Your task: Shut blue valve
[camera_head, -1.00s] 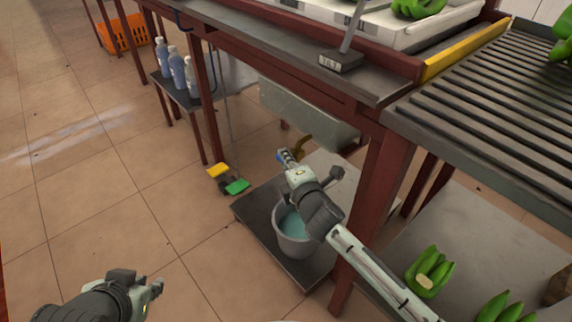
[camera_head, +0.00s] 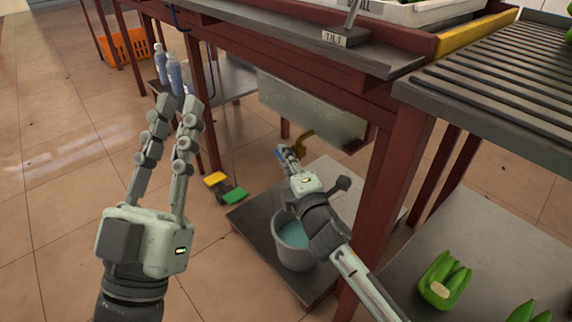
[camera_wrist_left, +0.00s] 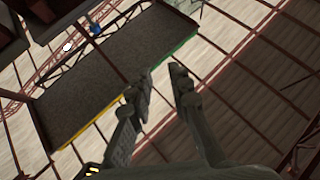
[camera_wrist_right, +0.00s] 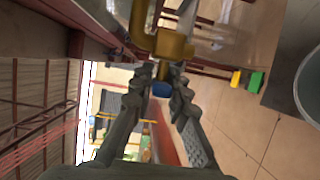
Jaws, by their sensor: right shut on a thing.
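The blue valve (camera_wrist_right: 161,89) shows between my right fingertips in the right wrist view, just below a brass tap (camera_wrist_right: 168,44). In the head view only a speck of blue shows at my right gripper (camera_head: 286,152), beside the brass tap (camera_head: 305,139) under the grey basin (camera_head: 308,108). My right gripper is shut on the blue valve; the fingers hide much of it. My left gripper (camera_head: 178,105) is raised at the left of the head view, fingers pointing up, apart and empty, well away from the valve. Its open fingers also show in the left wrist view (camera_wrist_left: 161,74).
A bucket (camera_head: 292,243) with bluish liquid stands on a low dark platform (camera_head: 262,213) below the tap. Red table legs (camera_head: 385,180) stand close to my right arm. Bottles (camera_head: 174,75) stand on a shelf behind my left fingers.

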